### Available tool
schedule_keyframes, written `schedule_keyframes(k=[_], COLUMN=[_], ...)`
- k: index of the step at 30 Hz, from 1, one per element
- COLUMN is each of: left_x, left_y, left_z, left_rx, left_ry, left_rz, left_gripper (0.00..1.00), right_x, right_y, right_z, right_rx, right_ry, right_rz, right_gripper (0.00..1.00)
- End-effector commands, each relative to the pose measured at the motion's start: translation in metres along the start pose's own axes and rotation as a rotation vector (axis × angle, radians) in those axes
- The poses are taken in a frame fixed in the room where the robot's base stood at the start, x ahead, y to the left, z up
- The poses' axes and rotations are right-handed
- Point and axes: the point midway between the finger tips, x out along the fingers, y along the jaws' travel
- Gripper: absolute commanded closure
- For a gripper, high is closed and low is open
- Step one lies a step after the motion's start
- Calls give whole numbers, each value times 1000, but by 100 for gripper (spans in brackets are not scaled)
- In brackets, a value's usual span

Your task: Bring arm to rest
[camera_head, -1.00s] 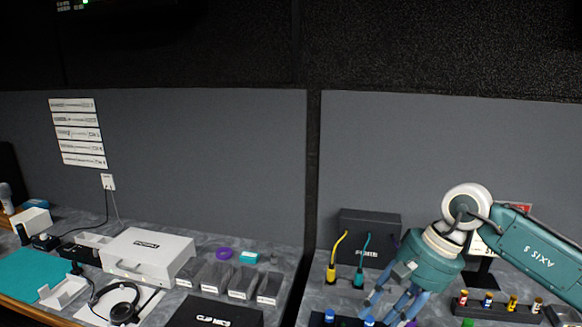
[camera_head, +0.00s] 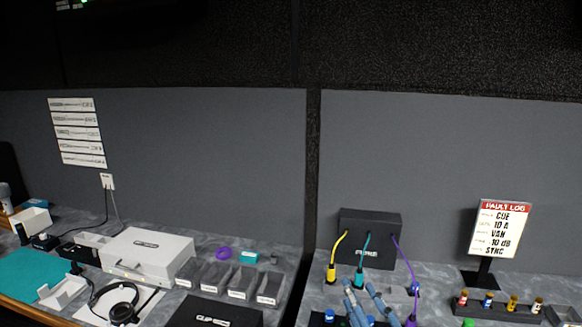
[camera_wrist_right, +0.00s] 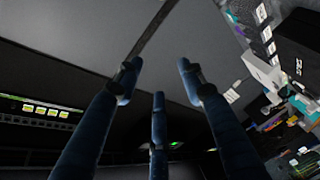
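My right gripper (camera_head: 372,295) shows at the bottom of the head view as blue fingers pointing up, in front of the black box with cables. In the right wrist view its three blue fingers (camera_wrist_right: 158,80) are spread apart with nothing between them. The rest of my right arm is out of the head view. My left gripper is not in view.
A black box (camera_head: 352,221) has yellow, teal and purple cables. A fault log sign (camera_head: 500,230) stands at right, behind a dark rack (camera_head: 485,311) of small colored connectors. A white case (camera_head: 150,252), grey bins (camera_head: 240,282) and headphones (camera_head: 124,304) are at left.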

Motion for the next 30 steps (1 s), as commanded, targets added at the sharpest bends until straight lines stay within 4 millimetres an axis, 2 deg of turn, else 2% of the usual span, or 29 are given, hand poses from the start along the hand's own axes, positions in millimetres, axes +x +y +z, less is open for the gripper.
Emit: schedule_keyframes(k=[1, 3, 6, 9, 15, 24, 30], left_x=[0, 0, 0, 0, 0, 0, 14], left_y=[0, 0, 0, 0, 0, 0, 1], left_z=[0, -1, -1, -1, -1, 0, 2], left_rx=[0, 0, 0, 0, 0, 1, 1], left_ry=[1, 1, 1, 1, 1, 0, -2], left_rz=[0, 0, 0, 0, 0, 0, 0], left_gripper=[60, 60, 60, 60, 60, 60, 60], right_x=[-15, -39, -83, -128, -202, -295, -277], right_y=[-29, -66, -116, -157, -206, -245, -310], right_z=[26, 57, 91, 111, 127, 128, 156], right_rx=[121, 277, 473, 626, 814, 988, 976], right_ry=[-94, -222, -406, -568, -804, -1080, -1092], right_rz=[-84, -190, -324, -432, -570, -710, -725], right_gripper=[61, 61, 61, 61, 61, 61, 61])
